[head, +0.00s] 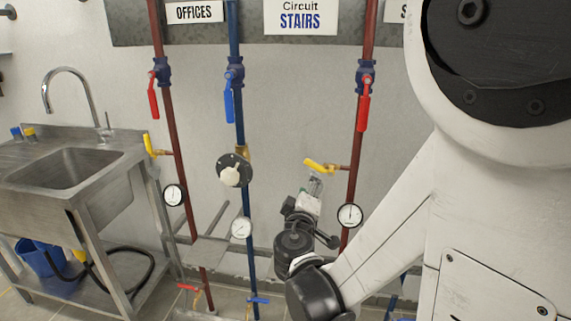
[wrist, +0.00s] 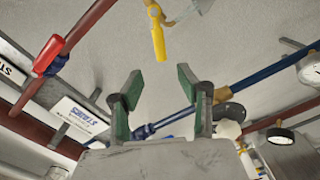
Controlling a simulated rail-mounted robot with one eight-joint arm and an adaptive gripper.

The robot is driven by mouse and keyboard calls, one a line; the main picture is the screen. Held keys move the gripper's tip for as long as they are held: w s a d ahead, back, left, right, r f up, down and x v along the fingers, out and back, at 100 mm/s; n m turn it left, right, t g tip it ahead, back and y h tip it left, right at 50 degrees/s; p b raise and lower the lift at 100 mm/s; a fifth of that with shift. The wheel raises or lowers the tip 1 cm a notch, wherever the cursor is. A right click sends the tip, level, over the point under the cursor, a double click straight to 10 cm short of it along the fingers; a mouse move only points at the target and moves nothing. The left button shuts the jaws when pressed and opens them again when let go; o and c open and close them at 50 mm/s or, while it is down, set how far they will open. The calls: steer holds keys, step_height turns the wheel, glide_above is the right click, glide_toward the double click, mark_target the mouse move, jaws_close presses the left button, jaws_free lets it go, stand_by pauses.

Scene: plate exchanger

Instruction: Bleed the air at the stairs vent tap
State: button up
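The stairs vent tap has a yellow lever (head: 320,165) on a short branch off the red pipe (head: 357,155) below the Circuit STAIRS sign (head: 300,16). In the wrist view the yellow lever (wrist: 157,36) lies ahead of my fingertips, apart from them. A clear piece (head: 315,186) shows just under the tap in the head view; I cannot tell exactly what it is. It also shows beside the tap in the wrist view (wrist: 190,11). My gripper (wrist: 158,85) is open, with green pads and nothing between them. In the head view my gripper (head: 309,203) is below the tap.
Red shut-off handle (head: 364,112) hangs above the tap, and a gauge (head: 350,215) sits below on the same pipe. A blue pipe (head: 237,130) with a black round fitting (head: 233,171) stands left. A steel sink (head: 65,168) is far left. Bare wall lies between the pipes.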

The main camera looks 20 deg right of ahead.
mark_target(312, 166)
steer(key=b+x, duration=0.1)
steer(key=x, duration=1.1)
steer(key=shift+w+d+b, duration=0.1)
steer(key=shift+b, duration=0.2)
jaws_close()
